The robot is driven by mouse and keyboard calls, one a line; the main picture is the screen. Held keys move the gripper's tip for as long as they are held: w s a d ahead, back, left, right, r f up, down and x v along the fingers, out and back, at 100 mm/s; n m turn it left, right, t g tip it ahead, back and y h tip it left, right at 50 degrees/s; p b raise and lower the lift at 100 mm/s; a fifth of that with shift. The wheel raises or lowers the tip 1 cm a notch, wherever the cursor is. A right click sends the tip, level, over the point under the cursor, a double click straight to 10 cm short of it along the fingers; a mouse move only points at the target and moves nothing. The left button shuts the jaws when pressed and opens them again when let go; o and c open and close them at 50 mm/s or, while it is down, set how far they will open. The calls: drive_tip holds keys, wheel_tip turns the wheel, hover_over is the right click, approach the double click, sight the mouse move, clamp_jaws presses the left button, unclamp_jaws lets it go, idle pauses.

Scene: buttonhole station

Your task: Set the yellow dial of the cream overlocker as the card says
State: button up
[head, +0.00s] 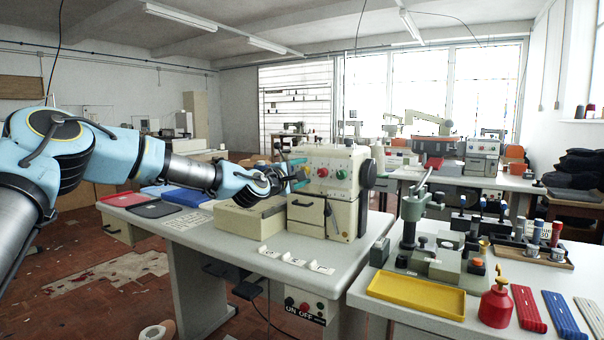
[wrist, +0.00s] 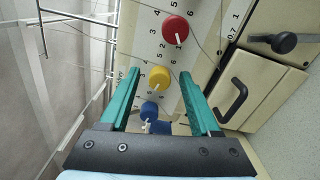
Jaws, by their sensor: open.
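The cream overlocker (head: 345,160) stands on the grey table, with red (head: 322,172) and green (head: 341,174) dials on its front. In the wrist view, the yellow dial (wrist: 159,77) sits between a red dial and a blue dial (wrist: 149,110). Its white pointer line points down and slightly left in that picture. My gripper (wrist: 159,75) is open, with one green finger on each side of the yellow dial; contact cannot be told. In the head view my gripper (head: 297,172) is at the machine's left front. A printed card (head: 190,222) lies on the table; its writing is too small to read.
A cream box (head: 250,217) stands below my gripper. Small white tags (head: 293,260) line the table's front edge. Black (head: 157,208) and red (head: 128,198) trays lie at left. A second table at right holds a yellow tray (head: 418,295) and a red oil can (head: 495,304).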

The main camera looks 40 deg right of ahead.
drive_tip(key=b+v, duration=0.1)
drive_tip(key=v, duration=1)
drive_tip(key=shift+b, duration=0.35)
